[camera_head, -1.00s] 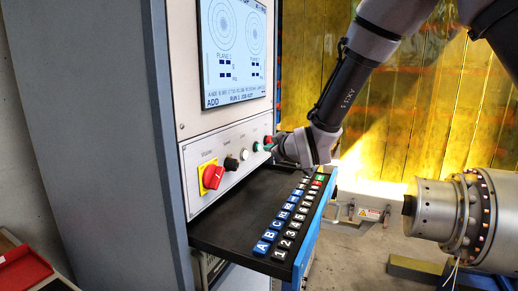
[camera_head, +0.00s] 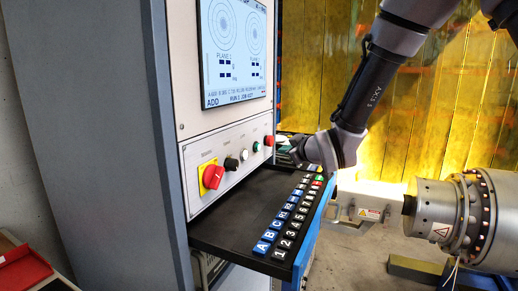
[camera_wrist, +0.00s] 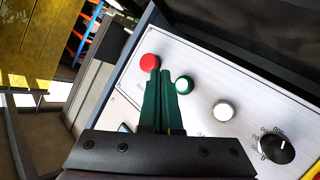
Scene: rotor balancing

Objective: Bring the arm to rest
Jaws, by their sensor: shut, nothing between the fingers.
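My gripper (camera_head: 287,148) hangs over the far end of the keyboard shelf, just right of the cabinet's button row. The wrist view shows its two green fingers (camera_wrist: 161,73) close together with nothing held between them. In that view the fingertips overlap the picture area beside the red button (camera_wrist: 149,63) and the green button (camera_wrist: 184,84). Whether they touch the panel is hard to tell, but in the head view a gap shows between the gripper and the red button (camera_head: 268,141). My arm comes down from the upper right.
The cabinet panel also holds a white button (camera_head: 244,155), a black knob (camera_head: 231,163) and a red rotary switch (camera_head: 212,177). The black keyboard shelf (camera_head: 215,232) juts out below. A metal rotor (camera_head: 425,207) lies at the right. A yellow curtain (camera_head: 450,110) hangs behind.

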